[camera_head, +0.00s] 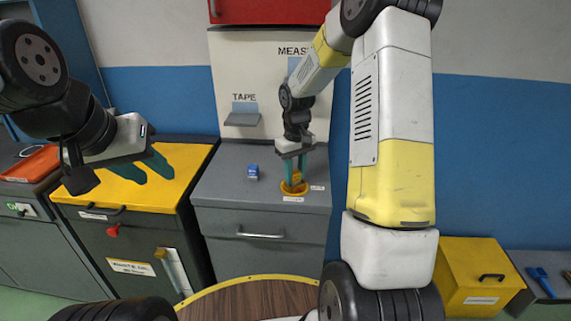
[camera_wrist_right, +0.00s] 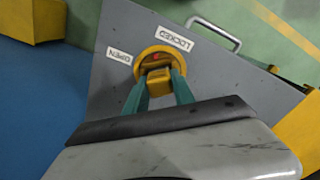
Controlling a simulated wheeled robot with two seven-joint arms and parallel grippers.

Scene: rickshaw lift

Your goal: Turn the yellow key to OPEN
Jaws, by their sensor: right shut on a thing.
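The yellow key (camera_wrist_right: 158,82) stands in a round yellow ring (camera_wrist_right: 140,63) on top of the grey cabinet, and a small red mark shows beside the key. In the head view the yellow ring (camera_head: 294,188) is under my right gripper (camera_head: 295,176). My left gripper (camera_head: 152,168) hangs above the yellow-topped cabinet at the left; its green fingers are apart and hold nothing.
A blue block (camera_head: 253,171) sits on the grey cabinet top (camera_head: 225,175), left of the ring. A board with TAPE and MEASURE labels stands behind. The yellow-topped cabinet (camera_head: 80,193) is at left, a yellow box (camera_head: 470,270) at right. A round wooden table (camera_head: 255,300) is in front.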

